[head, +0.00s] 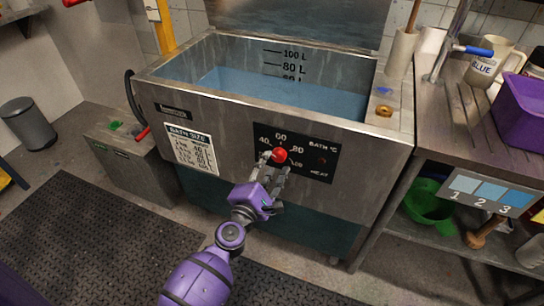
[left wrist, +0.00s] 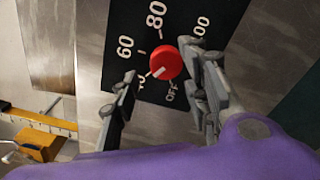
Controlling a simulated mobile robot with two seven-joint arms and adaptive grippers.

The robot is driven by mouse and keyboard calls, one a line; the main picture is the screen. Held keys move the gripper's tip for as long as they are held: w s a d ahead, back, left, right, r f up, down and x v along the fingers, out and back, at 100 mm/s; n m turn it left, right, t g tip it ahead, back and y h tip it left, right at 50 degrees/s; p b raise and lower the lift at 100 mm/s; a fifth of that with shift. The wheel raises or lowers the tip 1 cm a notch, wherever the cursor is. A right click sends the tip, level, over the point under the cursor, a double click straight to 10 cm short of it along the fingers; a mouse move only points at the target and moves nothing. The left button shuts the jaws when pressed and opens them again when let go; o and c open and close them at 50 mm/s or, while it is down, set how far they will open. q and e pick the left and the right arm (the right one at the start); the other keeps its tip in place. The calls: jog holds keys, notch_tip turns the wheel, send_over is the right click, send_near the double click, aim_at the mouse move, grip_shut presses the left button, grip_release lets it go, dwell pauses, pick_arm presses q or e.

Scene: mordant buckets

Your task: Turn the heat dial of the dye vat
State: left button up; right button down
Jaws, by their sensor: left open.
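The dye vat (head: 230,135) is a large steel tank holding blue liquid. Its red heat dial (head: 280,155) sits on a black front panel (head: 325,160) marked 40, 60, 80 and OFF. In the left wrist view the dial (left wrist: 170,60) has a white mark pointing down-left, toward the partly hidden 40. My left gripper (head: 273,164) is in front of the panel, fingers open on either side of the dial. In the left wrist view the gripper (left wrist: 158,62) shows a gap beside the left finger; contact of the right finger cannot be told. My right gripper is not in view.
A steel bench (head: 455,125) with a purple tub (head: 522,112) and a mug (head: 485,68) stands at right. A grey box (head: 125,145) with a red-handled lever is left of the vat. Dark mats (head: 90,240) cover the floor.

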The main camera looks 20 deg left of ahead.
aim_at(276, 155)
pick_arm(q)
jog(key=shift+w+f, duration=0.1)
jog(key=shift+w, duration=2)
jog(key=c, duration=1)
